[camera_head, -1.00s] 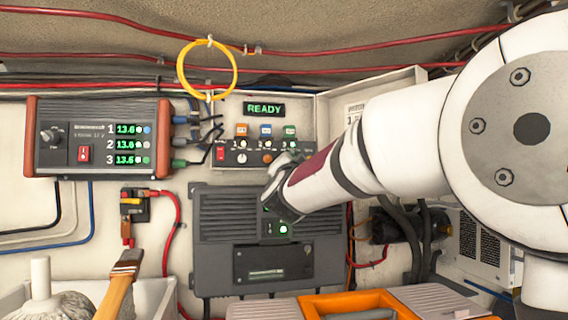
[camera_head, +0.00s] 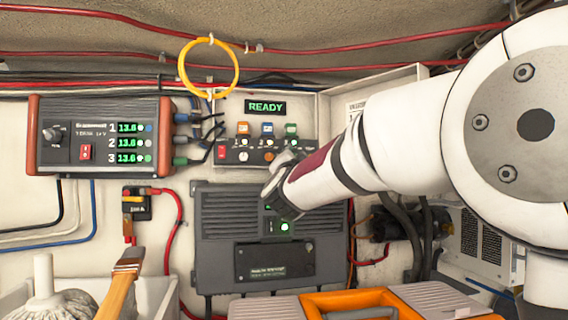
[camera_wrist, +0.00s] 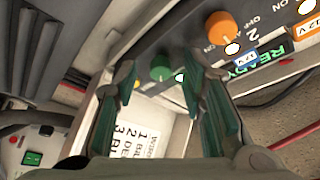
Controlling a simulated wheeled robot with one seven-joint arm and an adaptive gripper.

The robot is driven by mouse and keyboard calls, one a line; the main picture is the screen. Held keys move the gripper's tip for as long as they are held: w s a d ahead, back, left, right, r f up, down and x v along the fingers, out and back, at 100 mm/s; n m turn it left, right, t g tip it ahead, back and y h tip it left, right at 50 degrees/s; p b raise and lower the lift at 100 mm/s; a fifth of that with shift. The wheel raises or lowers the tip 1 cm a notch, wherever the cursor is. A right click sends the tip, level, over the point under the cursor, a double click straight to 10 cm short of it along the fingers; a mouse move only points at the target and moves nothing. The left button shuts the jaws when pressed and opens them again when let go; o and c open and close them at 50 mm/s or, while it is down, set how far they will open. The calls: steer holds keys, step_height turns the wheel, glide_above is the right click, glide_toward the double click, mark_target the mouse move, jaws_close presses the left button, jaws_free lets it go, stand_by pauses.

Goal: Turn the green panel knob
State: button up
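The green knob (camera_wrist: 160,73) sits on the dark switch panel in the wrist view, with a white indicator light beside it. My gripper (camera_wrist: 157,66) is open, with one finger on each side of the knob in the picture. I cannot tell whether either finger touches it. In the head view my gripper (camera_head: 285,180) is at the right end of the switch panel (camera_head: 238,155) and hides the green knob there. A green label (camera_head: 291,130) shows above that end.
An orange knob (camera_wrist: 222,24) is farther along the panel. A green READY display (camera_head: 265,107) is above. A grey unit (camera_head: 228,215) is below, and an open cover (camera_head: 330,115) is at right. A yellow cable loop (camera_head: 184,80) hangs above left.

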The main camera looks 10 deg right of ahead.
steer(key=v, duration=1.2)
steer(key=shift+f, duration=0.1)
